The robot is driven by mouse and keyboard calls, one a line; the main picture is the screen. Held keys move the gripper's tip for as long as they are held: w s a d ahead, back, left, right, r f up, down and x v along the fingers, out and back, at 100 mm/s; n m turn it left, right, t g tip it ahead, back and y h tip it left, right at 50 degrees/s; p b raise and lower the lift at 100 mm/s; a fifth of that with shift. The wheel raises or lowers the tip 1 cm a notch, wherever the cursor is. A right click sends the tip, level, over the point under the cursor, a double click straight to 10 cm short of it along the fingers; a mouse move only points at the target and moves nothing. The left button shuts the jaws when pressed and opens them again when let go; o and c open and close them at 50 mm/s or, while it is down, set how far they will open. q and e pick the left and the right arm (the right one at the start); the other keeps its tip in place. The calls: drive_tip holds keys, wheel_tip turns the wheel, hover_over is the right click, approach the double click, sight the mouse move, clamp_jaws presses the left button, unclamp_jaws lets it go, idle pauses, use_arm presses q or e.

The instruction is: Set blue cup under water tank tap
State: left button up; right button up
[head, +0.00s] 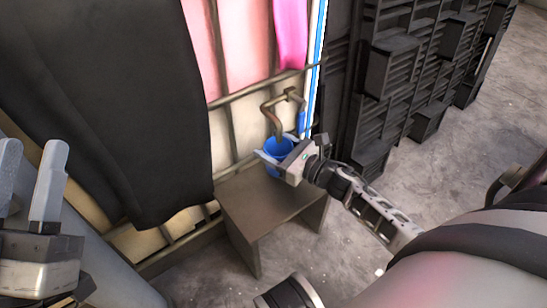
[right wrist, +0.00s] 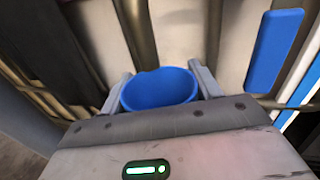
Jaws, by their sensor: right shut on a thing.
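The blue cup (head: 276,148) is in my right gripper (head: 272,160), just above the small brown table (head: 265,205). In the right wrist view the cup (right wrist: 160,89) sits upright between the two fingers of the gripper (right wrist: 158,88), which is shut on it. The brown, curved tap (head: 271,112) comes down over the cup in the head view. A pipe, likely the tap (right wrist: 138,30), shows behind the cup in the right wrist view. I cannot tell whether the cup's base touches the table. My left gripper (head: 27,190) is open and empty at the left edge.
A blue handle-like piece (head: 302,122) hangs right of the tap; it also shows in the right wrist view (right wrist: 274,48). A dark cloth (head: 120,100) hangs on the left. Black crates (head: 400,75) stand at the right. The concrete floor (head: 480,130) is clear at far right.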

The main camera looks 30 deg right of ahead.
wheel_tip(320, 180, down, 2)
drive_tip(key=shift+f+b, duration=0.2)
drive_tip(key=shift+b, duration=0.15)
use_arm(q)
drive_tip(key=r+m+h, duration=0.1)
drive_tip(key=s+m+h, duration=0.1)
drive_tip(key=m, duration=0.1)
drive_tip(key=shift+d+r, duration=0.1)
drive_tip(key=shift+r, duration=0.3)
use_arm(e)
drive_tip(key=shift+f, duration=0.1)
drive_tip(key=o, duration=1)
drive_tip(key=shift+s, duration=0.1)
use_arm(q)
drive_tip(key=shift+r+h, duration=0.1)
drive_tip(key=shift+h, duration=0.2)
